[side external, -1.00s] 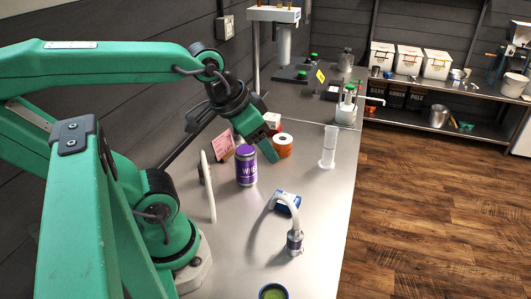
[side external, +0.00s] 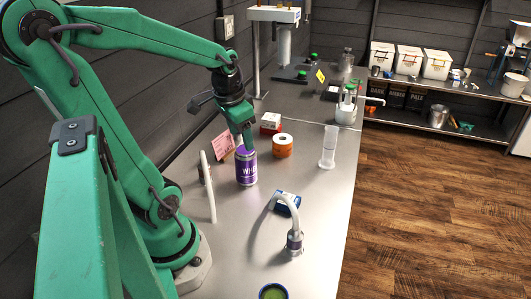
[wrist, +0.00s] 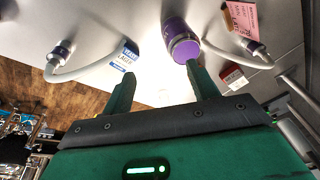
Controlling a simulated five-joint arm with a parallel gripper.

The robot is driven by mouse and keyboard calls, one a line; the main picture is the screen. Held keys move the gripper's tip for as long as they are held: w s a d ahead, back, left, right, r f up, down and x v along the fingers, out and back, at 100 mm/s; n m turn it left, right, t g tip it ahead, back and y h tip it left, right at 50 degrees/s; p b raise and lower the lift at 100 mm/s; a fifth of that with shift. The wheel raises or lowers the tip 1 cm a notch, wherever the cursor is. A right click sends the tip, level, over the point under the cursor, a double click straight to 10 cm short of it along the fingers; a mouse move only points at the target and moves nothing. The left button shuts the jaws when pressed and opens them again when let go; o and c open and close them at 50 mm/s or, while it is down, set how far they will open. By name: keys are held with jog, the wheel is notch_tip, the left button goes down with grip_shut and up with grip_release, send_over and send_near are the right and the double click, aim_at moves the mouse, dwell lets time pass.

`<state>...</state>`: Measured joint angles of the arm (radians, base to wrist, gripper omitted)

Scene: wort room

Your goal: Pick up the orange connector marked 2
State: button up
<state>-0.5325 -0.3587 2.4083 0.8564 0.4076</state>
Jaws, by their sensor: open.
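I cannot make out an orange connector marked 2 in either view. The only orange thing that shows clearly is a short roll (side external: 282,146) with a pale top and a central hole, and I see no number on it. My gripper (side external: 246,139) points down at the top of the purple can (side external: 246,171) in the side view; whether it touches cannot be told. In the wrist view my gripper (wrist: 160,88) has its two green fingers wide apart with nothing seen between them. The purple can (wrist: 181,44) shows beyond the right finger.
A curved grey hose with a metal end (side external: 295,242) arches by a blue box (side external: 287,202). A red and white box (side external: 270,123), pink card (side external: 222,145) and clear cylinder (side external: 328,148) stand nearby. A green-topped container (side external: 273,292) is at the front.

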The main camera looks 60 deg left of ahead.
jog(key=s+a+f+g, duration=0.1)
jog(key=s+a+f, duration=0.2)
jog(key=a, duration=0.3)
jog(key=n+g+h, duration=0.1)
send_over(203, 159)
notch_tip(203, 159, down, 4)
jog(key=shift+s+f, duration=0.1)
jog(key=shift+f, duration=1.5)
jog(key=shift+f, duration=2.55)
jog(key=c, duration=1.1)
jog(key=shift+c, duration=0.3)
